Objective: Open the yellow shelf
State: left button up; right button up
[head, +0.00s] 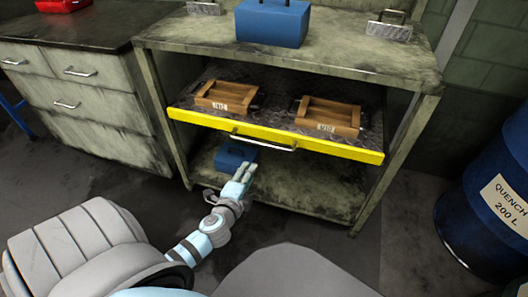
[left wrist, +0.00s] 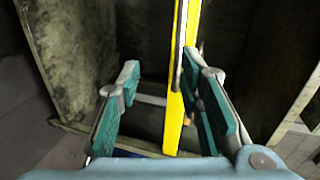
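The yellow shelf (head: 330,146) is a sliding shelf in the workbench, with a yellow front edge and a metal handle (head: 264,146) at its middle. Its front edge lies across the front posts of the bench. My left gripper (head: 246,172) is just below and in front of the handle, empty. In the left wrist view my left gripper (left wrist: 162,68) has its teal fingers spread wide. The yellow edge (left wrist: 187,45) and the handle (left wrist: 178,60) run upright in that view, nearer the right finger. I cannot tell whether a finger touches the handle. My right gripper is not in view.
Two wooden trays (head: 228,97) (head: 328,116) sit on the shelf. A blue box (head: 236,156) stands on the lower level behind my gripper; another blue box (head: 272,24) stands on top. A drawer cabinet (head: 105,135) is left, a blue drum (head: 490,215) right. The floor in front is clear.

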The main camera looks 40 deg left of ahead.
aim_at(264, 144)
pick_arm(q)
jog(key=shift+m+t, duration=0.3)
jog(key=shift+t, duration=0.1)
jog(key=b+x, duration=0.1)
jog(key=x, duration=0.4)
jog(key=r+b+x, duration=0.1)
jog(key=x, duration=0.3)
jog(key=r+b+x, duration=0.1)
jog(key=x, duration=0.4)
jog(key=shift+w+r, duration=0.1)
jog(key=shift+w, duration=0.45)
grip_shut()
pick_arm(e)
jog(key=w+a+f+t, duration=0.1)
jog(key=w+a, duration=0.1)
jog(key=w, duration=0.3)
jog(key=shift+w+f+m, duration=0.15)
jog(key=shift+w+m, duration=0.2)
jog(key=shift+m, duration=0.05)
